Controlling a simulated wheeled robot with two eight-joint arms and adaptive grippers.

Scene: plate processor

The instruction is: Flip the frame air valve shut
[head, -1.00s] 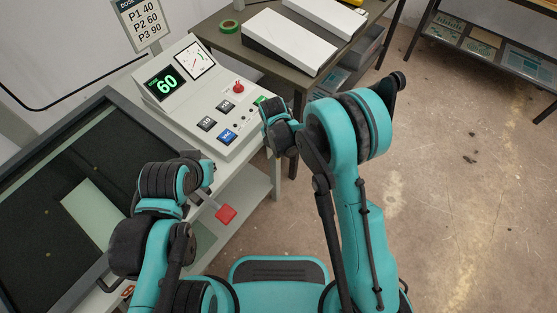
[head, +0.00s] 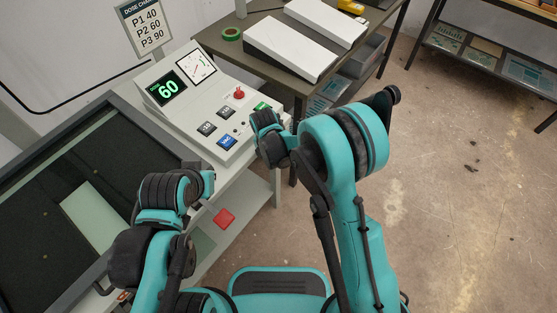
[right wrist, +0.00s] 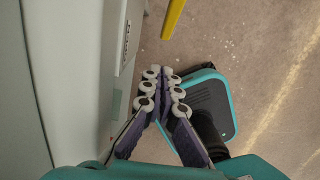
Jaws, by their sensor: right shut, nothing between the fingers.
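No part is clearly labelled as the frame air valve. A red paddle-like handle (head: 224,218) shows beside the glass-topped unit in the head view, right of my left wrist; I cannot tell if it is the valve. In the right wrist view a yellow bar (right wrist: 173,18) stands out at the top, above my right gripper (right wrist: 160,76). The right gripper is shut and empty, fingertips together, apart from the yellow bar and close beside a pale cabinet side (right wrist: 85,80). In the head view my right arm hides it.
A control console (head: 205,135) with a green 60 display, a red knob and buttons stands behind my arms. The dark glass-topped unit (head: 60,215) is at left. A dark table (head: 230,50) holds white slabs and green tape. Open floor (head: 450,220) lies at right.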

